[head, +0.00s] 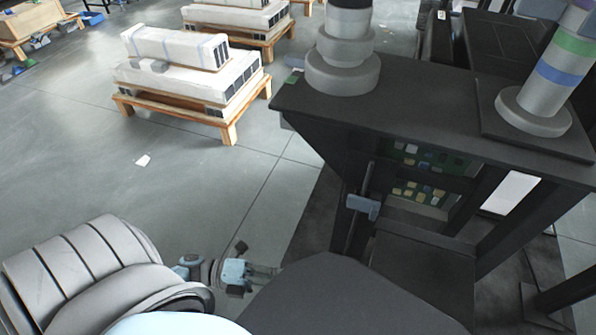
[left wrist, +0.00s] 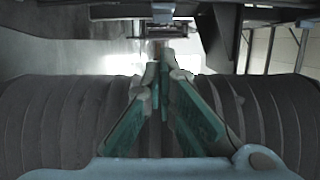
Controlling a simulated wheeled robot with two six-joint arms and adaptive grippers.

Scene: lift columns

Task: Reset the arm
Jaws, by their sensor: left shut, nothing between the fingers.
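My left arm, with a grey ribbed cover, comes in from the lower left in the head view. My left gripper (head: 274,270) is small there, over the floor and in front of a dark machine. In the left wrist view the green-padded fingers of this gripper (left wrist: 160,62) converge to a point, shut with nothing between them. My right gripper is in neither view.
A dark machine frame (head: 425,110) carries round grey columns (head: 343,72) and fills the right side. Wooden pallets with white long boxes (head: 190,80) stand at the upper left. Grey floor (head: 90,170) between them is clear apart from a small white scrap.

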